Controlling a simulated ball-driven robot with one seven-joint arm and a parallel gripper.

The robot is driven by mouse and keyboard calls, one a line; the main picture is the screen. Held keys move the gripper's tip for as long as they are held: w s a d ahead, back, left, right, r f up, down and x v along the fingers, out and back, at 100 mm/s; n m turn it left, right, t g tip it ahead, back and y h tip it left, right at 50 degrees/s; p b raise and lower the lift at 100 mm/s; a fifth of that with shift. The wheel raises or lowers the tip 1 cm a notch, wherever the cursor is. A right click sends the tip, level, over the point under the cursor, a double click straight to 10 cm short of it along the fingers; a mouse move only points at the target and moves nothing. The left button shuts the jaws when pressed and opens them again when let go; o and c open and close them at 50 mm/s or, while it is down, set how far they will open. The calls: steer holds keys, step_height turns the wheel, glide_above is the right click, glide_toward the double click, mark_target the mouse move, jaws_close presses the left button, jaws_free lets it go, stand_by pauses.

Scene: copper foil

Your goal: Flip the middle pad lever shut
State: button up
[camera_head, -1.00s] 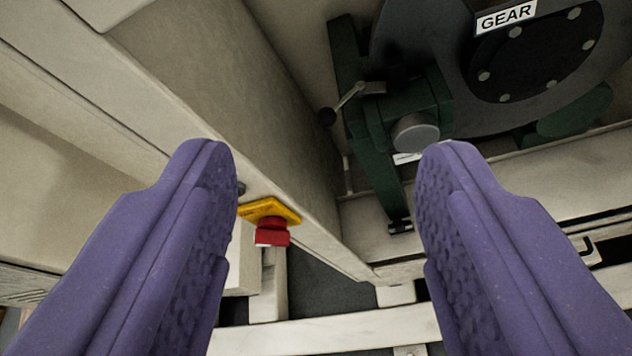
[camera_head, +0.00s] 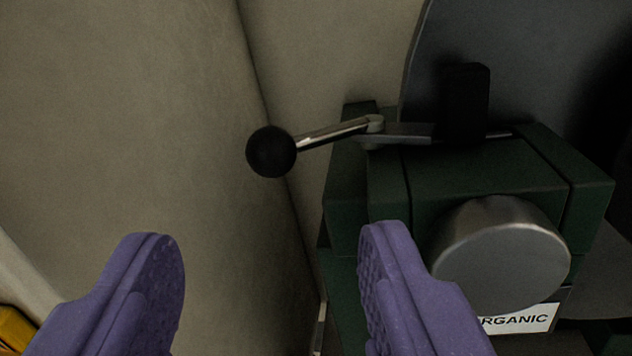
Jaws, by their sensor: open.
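A metal lever (camera_head: 333,132) with a black ball knob (camera_head: 271,151) sticks out to the left from the top of a dark green caliper block (camera_head: 480,180). Its pivot is at the block's upper left, and a black pad piece (camera_head: 464,103) stands behind it against the grey disc. My gripper (camera_head: 265,245) is open and empty, its two purple fingers spread below the knob in the picture. The knob lies between the fingers' lines, beyond the tips. Neither finger is seen touching the lever. Whether this is the middle lever cannot be told, as no other lever shows.
A large grey disc (camera_head: 540,75) stands behind the block. A round metal cylinder (camera_head: 503,255) juts out just right of the right finger, above a partly hidden label (camera_head: 520,319) reading "RGANIC". A beige wall (camera_head: 120,110) fills the left. A yellow piece (camera_head: 15,330) shows at lower left.

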mark_target(274, 159)
steer(key=w, duration=0.4)
steer(key=w+b, duration=0.1)
steer(key=w, duration=0.2)
steer(key=shift+w+d, duration=0.1)
steer(key=shift+d, duration=0.25)
steer(key=shift+a+r, duration=0.1)
steer(key=shift+r, duration=0.05)
jaws_close()
